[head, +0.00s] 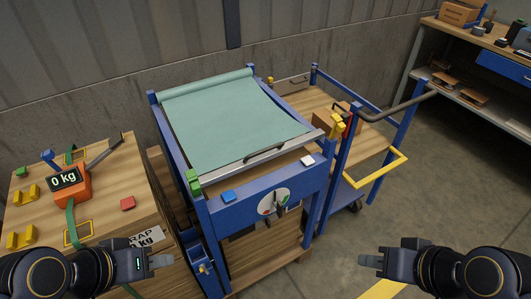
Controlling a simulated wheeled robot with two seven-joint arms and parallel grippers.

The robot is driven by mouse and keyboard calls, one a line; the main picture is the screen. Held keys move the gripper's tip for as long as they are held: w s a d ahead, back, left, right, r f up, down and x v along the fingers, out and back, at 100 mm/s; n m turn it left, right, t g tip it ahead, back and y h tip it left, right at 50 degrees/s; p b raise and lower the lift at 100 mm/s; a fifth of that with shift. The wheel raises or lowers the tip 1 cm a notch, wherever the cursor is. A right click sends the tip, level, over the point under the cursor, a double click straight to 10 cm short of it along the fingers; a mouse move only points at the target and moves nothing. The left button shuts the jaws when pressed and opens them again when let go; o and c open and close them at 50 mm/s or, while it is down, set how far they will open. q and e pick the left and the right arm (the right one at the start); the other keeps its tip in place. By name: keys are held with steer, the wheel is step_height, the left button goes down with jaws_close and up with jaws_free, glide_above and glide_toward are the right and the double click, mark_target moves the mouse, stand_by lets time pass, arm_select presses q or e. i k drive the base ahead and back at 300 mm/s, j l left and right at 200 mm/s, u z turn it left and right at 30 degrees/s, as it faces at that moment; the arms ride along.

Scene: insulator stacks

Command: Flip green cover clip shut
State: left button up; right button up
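The green cover clip (194,181) sits at the near left corner of the blue frame (235,212), beside the teal cover sheet (225,120). It looks like a small block with a raised upper part; its hinge is too small to make out. My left gripper (162,263) is low in the picture, nearer the camera than the clip and apart from it. It looks open and empty. My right gripper (364,260) is at the lower right, far from the clip. It also looks open and empty.
A blue cart with a yellow handle (378,170) stands at right.

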mark_target(196, 188)
steer(key=l+u, duration=0.15)
steer(key=u, duration=0.2)
steer(key=l+u, duration=0.15)
steer(key=u, duration=0.15)
steer(key=k+l+u, duration=0.1)
steer(key=u, duration=0.25)
